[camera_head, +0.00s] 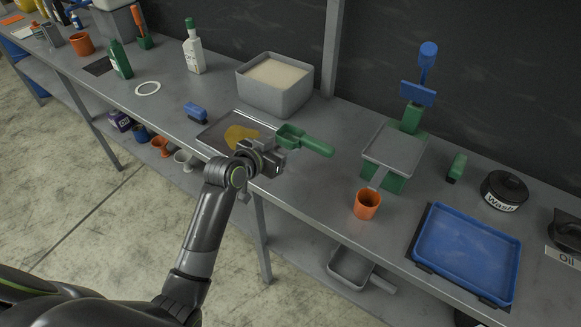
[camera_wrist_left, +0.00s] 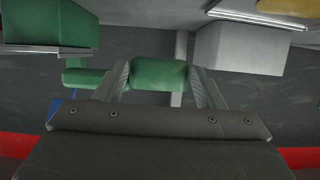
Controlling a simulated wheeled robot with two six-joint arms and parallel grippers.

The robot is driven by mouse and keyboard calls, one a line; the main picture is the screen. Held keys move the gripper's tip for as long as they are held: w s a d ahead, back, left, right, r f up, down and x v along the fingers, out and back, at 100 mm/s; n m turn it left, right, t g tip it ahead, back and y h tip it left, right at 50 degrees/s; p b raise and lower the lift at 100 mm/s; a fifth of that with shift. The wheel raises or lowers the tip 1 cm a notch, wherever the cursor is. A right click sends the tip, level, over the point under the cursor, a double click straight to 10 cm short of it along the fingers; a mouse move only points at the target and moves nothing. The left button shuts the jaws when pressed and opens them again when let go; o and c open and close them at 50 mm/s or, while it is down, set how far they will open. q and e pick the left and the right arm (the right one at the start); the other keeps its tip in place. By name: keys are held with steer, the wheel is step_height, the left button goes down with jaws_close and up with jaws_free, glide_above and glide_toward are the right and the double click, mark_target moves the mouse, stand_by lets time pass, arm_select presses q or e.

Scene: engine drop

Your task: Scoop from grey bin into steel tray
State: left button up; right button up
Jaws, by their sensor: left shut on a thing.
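The grey bin (camera_head: 291,101) stands at the back of the bench and holds pale, fine material. The steel tray (camera_head: 211,140) lies flat in front and left of it, with a yellow-orange heap (camera_head: 238,134) on it. My left gripper (camera_head: 275,155) is over the tray's right end. In the left wrist view a green part (camera_wrist_left: 158,74) sits between the fingers. What the scoop holds cannot be told. My right gripper is not in view.
A blue brush-like item (camera_head: 196,112) lies behind the tray. To the right stand a green stand with a grey plate (camera_head: 395,150), an orange cup (camera_head: 367,205) and a blue tray (camera_head: 468,252). Bottles (camera_head: 193,50) stand at the back left.

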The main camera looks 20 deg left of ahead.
mark_target(280, 179)
arm_select(q)
steer(key=shift+f, duration=0.15)
step_height(280, 179, down, 4)
steer(key=shift+r, duration=0.1)
steer(key=shift+f+p, duration=0.5)
steer(key=shift+f, duration=2.3)
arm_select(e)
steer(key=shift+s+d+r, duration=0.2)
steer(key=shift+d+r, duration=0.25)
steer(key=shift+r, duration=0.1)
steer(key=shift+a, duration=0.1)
arm_select(q)
steer(key=shift+f, duration=0.1)
steer(key=o, duration=0.5)
steer(key=shift+f, duration=0.15)
steer(key=o, duration=0.5)
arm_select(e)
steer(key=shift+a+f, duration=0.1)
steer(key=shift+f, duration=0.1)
